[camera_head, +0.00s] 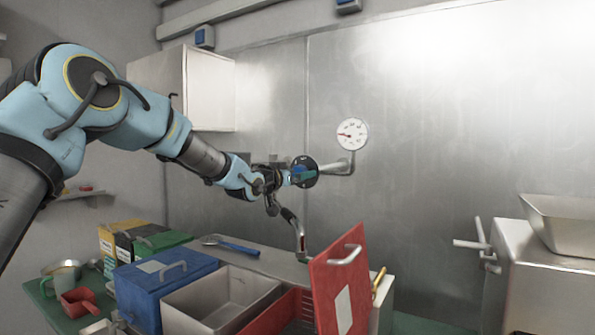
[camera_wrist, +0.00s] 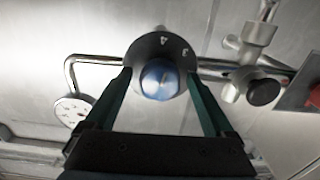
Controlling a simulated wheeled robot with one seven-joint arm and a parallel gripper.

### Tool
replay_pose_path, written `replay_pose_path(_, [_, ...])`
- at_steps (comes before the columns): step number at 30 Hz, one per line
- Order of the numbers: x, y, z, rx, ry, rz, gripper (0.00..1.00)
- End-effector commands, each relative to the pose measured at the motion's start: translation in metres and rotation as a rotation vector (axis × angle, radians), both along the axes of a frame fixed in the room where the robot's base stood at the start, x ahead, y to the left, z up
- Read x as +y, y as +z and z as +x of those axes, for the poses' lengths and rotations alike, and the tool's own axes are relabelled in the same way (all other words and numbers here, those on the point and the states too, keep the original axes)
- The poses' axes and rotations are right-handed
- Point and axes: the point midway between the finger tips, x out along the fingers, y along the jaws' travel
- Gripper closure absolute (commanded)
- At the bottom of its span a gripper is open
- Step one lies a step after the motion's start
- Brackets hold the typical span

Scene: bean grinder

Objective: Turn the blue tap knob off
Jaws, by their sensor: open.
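The blue tap knob (camera_wrist: 159,80) sits at the centre of a dark round dial with white numerals (camera_wrist: 160,47) in the wrist view. The dial (camera_head: 305,171) also shows in the head view on the pipe at the metal wall, with the blue knob (camera_head: 297,173) partly hidden by my gripper. My gripper (camera_wrist: 160,85) is open, with one green finger on each side of the knob. I cannot tell whether the fingers touch it.
A round gauge (camera_head: 352,134) is on the pipe right of the dial. Blue box (camera_head: 165,285), grey bin (camera_head: 215,300) and upright red lid (camera_head: 340,285) stand in front on the counter. The wall to the right is bare.

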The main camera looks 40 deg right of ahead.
Motion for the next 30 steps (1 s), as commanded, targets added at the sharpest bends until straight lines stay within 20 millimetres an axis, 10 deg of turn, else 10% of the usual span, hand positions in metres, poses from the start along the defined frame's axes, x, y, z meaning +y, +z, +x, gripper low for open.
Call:
replay_pose_path(8, [-0.0007,-0.0005,0.0005,0.0,0.001,0.001,0.14])
replay_pose_path(30, [-0.0004,-0.0004,0.0005,0.0,0.001,0.001,0.97])
